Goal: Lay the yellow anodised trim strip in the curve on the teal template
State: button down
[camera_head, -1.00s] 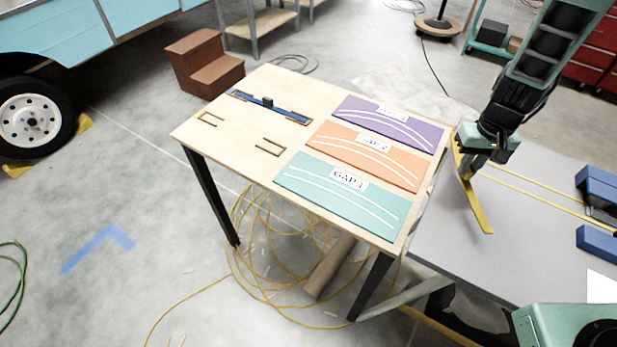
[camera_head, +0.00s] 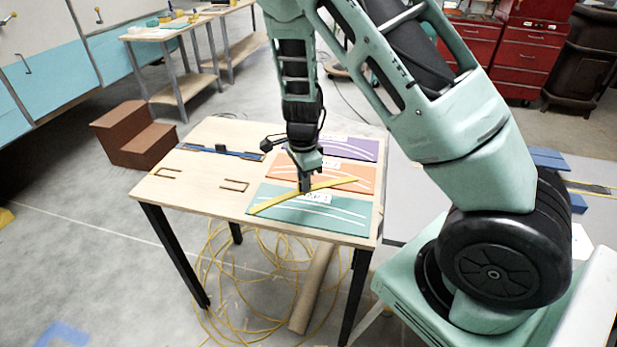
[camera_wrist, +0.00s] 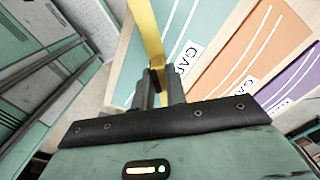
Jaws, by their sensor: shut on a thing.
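My gripper (camera_head: 305,184) is shut on the yellow trim strip (camera_head: 338,183) near the strip's middle. The strip is long and slightly bent. In the head view it spans across the teal template (camera_head: 348,223) from its left corner toward the orange template; I cannot tell whether it touches.
The orange template (camera_head: 362,181) and purple template (camera_head: 362,149) lie behind the teal one on the wooden table (camera_head: 200,205). A blue strip (camera_head: 222,152) lies in a holder at the table's back left. Brown steps (camera_head: 135,140) stand left. Yellow cable loops (camera_head: 235,285) lie on the floor below.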

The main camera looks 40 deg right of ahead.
jog(key=m, duration=0.2)
jog(key=d+m, duration=0.1)
jog(key=m, duration=0.1)
jog(key=shift+s, duration=0.15)
jog(key=m, duration=0.3)
jog(key=shift+s+d+r+m, duration=0.1)
jog(key=shift+s+d+m, duration=0.05)
jog(key=shift+d+m, duration=0.2)
jog(key=shift+r+p, duration=0.15)
jog(key=shift+p, duration=0.2)
notch_tip(320, 180, down, 6)
jog(key=b, duration=0.4)
jog(key=shift+r, duration=0.15)
jog(key=shift+p, duration=0.35)
dwell(0.5)
jog(key=shift+f+b, duration=0.5)
jog(key=shift+f, duration=0.3)
dwell(0.5)
